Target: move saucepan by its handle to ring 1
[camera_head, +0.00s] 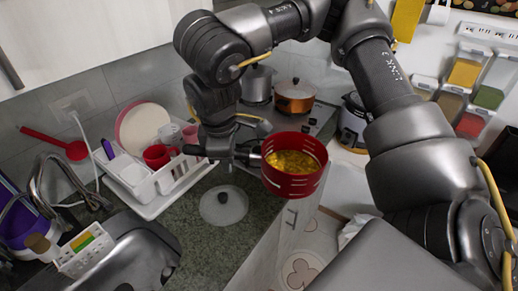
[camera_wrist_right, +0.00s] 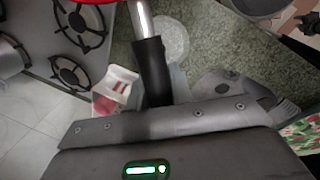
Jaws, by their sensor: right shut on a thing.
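The red saucepan (camera_head: 294,184) holds yellow food and is raised above the counter's right edge, in front of the stove. My right gripper (camera_head: 247,152) is at its left side, shut on its handle. In the right wrist view the black handle (camera_wrist_right: 152,70) with its metal shank runs up to the red pan (camera_wrist_right: 86,1), which is mostly cut off. The stove shows two burner rings there, an upper one (camera_wrist_right: 80,20) and a lower one (camera_wrist_right: 70,75), both bare. I cannot tell which is ring 1. My left gripper is not in view.
A clear lid (camera_head: 223,206) lies on the granite counter. A white dish rack (camera_head: 165,185) with cups and plates stands left of it, beside the sink (camera_head: 125,255). A copper pot (camera_head: 294,97) and a grey pot (camera_head: 257,84) stand at the back of the stove.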

